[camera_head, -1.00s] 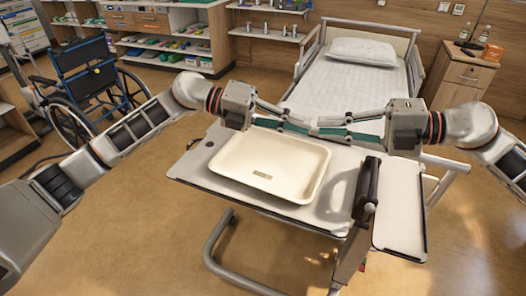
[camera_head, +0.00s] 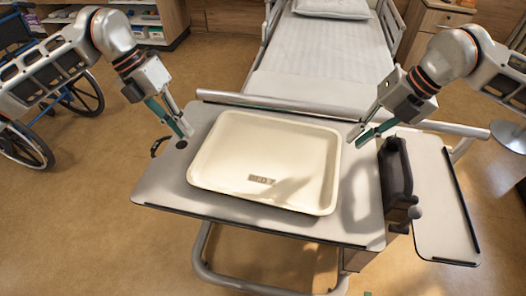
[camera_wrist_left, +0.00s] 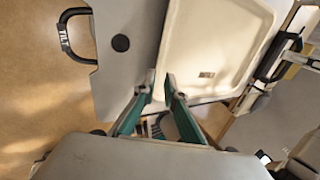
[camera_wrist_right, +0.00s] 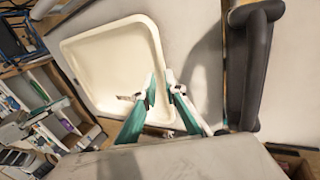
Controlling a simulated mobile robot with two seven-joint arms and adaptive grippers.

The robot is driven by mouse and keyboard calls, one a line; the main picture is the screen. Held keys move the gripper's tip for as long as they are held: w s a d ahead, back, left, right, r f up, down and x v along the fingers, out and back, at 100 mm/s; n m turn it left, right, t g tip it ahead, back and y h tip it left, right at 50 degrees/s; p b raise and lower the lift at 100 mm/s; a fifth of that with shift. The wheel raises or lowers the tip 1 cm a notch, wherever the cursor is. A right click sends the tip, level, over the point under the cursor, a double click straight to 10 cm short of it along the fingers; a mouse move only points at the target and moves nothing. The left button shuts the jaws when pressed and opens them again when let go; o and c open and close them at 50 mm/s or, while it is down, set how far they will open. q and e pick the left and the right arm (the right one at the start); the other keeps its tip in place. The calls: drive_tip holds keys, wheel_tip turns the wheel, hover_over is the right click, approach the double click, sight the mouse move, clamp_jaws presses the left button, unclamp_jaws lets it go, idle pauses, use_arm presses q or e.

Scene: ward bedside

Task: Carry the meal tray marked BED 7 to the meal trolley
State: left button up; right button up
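The cream meal tray (camera_head: 262,150) lies flat and empty on the overbed table. A small label (camera_head: 261,180) sits on its near inner side, with lettering too small to read surely. My left gripper (camera_head: 183,128) is open and empty, pointing down just left of the tray; the tray's edge shows beside its fingers in the left wrist view (camera_wrist_left: 162,85). My right gripper (camera_head: 361,135) is open and empty, above the table just right of the tray. The tray also shows in the right wrist view (camera_wrist_right: 112,60). Neither gripper touches the tray clearly. No meal trolley is identifiable.
The overbed table (camera_head: 150,195) has a dark handle block (camera_head: 396,170) and a side leaf (camera_head: 440,215) at right. The bed (camera_head: 325,60) stands behind. A wheelchair (camera_head: 25,140) is at far left. Open floor (camera_head: 90,240) lies left and in front.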

sight(202, 153)
use_arm(q)
drive_tip(key=shift+s+d, duration=0.1)
drive_tip(key=shift+s, duration=0.05)
use_arm(e)
drive_tip(key=shift+s, duration=0.15)
